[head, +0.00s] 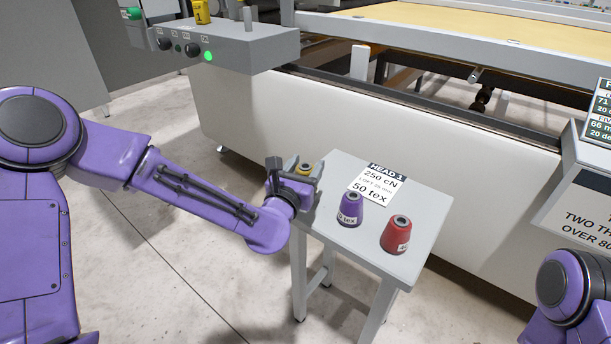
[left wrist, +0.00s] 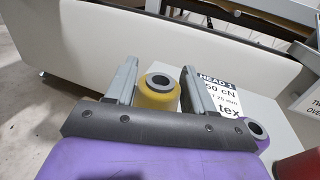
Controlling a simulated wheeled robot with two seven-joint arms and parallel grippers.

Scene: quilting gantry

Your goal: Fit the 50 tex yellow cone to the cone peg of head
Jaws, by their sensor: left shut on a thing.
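A yellow cone (head: 306,168) is at the back left corner of the small grey stand (head: 385,255). My left gripper (head: 303,170) is shut on it from the left. In the left wrist view, the yellow cone (left wrist: 158,93) sits upright between the two fingers; its base is hidden, so I cannot tell whether it touches the stand. A grey control box (head: 235,48), at the upper left of the head view, has a short grey upright peg (head: 248,19) on top. Its label is too small to read. My right gripper is out of view.
A purple cone (head: 350,208) and a red cone (head: 397,234) stand on the small stand, beside a card (head: 375,184) reading HEAD 1, 250 cN, 50 tex. Another yellow item (head: 201,12) is on the control box. The white gantry side (head: 400,135) runs behind.

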